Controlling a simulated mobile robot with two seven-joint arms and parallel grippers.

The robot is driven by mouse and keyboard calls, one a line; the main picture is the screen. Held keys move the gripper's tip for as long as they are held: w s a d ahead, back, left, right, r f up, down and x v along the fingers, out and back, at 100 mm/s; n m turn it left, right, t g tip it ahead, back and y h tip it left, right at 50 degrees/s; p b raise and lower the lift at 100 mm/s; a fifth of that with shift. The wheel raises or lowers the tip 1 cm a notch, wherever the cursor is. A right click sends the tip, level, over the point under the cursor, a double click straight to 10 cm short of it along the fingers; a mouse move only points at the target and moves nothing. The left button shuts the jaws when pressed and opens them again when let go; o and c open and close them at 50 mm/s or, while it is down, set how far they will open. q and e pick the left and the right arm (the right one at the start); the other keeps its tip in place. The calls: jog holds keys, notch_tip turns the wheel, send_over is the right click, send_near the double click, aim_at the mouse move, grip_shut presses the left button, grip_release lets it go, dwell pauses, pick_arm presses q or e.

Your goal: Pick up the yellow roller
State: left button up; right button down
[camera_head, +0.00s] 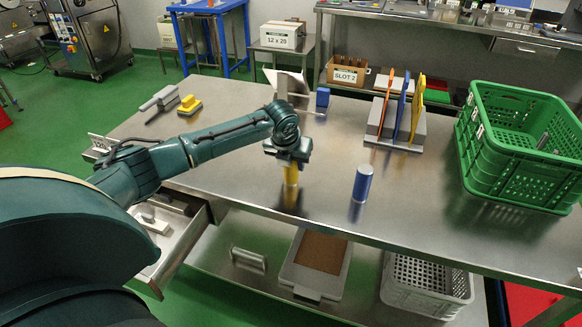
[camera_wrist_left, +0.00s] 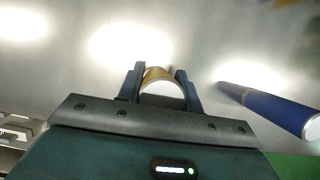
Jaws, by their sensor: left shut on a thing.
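The yellow roller (camera_head: 291,174) stands upright over the steel table, below my left gripper (camera_head: 289,158). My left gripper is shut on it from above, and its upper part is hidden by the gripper. In the left wrist view the yellow roller (camera_wrist_left: 161,87) sits between the two fingers, its pale round end towards the camera. I cannot tell whether its lower end touches the table. A blue roller (camera_head: 362,184) stands upright to the right, apart from the gripper; it also shows in the left wrist view (camera_wrist_left: 268,108). My right gripper is not in view.
A rack (camera_head: 395,128) with orange, blue and yellow boards stands behind right. A green crate (camera_head: 515,150) is at the right end. A small blue block (camera_head: 323,97) and a yellow-handled brush (camera_head: 189,105) lie further back. An open drawer (camera_head: 165,235) juts out at the front left.

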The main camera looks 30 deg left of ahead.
pick_arm(q)
jog(key=shift+c, duration=1)
jog(key=shift+r, duration=0.1)
